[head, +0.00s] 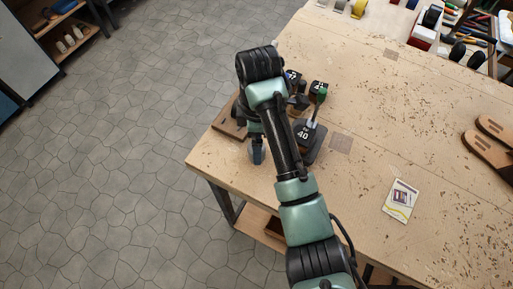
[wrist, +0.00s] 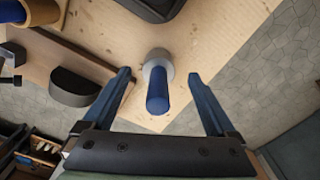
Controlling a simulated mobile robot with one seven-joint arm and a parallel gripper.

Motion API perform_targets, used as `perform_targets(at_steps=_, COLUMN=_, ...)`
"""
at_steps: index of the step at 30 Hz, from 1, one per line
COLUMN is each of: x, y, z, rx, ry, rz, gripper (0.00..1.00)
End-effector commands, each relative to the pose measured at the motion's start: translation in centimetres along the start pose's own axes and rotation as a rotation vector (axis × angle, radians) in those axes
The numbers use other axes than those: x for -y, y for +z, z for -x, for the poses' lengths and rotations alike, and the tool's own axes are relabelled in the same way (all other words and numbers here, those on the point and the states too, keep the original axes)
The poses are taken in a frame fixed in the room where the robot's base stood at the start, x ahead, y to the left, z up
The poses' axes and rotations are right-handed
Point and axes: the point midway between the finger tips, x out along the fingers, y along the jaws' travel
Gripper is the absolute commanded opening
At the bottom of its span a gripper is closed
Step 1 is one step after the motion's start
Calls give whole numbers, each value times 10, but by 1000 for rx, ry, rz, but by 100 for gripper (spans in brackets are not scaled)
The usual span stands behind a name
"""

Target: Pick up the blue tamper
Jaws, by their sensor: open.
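The blue tamper (wrist: 157,92) shows in the wrist view, with a blue handle pointing toward the camera and a pale grey, round base on the wooden table near its edge. My gripper (wrist: 160,76) is open, with one dark blue finger on each side of the tamper and a gap on both sides. The fingers do not appear to touch it. In the head view my gripper (head: 257,150) is low over the table's near-left corner, largely hidden by my arm. I cannot make out the tamper there.
A wooden board with a dark block (wrist: 75,87) lies left of the tamper in the wrist view. In the head view black forms marked 40 (head: 310,143) and a green-handled tool (head: 320,92) stand close to my arm. A card (head: 401,199) lies on the right.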

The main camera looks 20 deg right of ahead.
Motion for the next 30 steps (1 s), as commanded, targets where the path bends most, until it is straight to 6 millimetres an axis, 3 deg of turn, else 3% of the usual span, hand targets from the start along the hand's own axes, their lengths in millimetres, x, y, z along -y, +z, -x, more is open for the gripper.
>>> perform_targets(at_steps=6, x=-1, y=-2, z=-30, rx=1, ry=-4, rz=1, gripper=92)
perform_targets(at_steps=15, x=-1, y=-2, z=-36, rx=0, ry=0, rz=1, gripper=92)
perform_targets(at_steps=30, x=-2, y=-2, z=-36, rx=0, ry=0, rz=0, gripper=4)
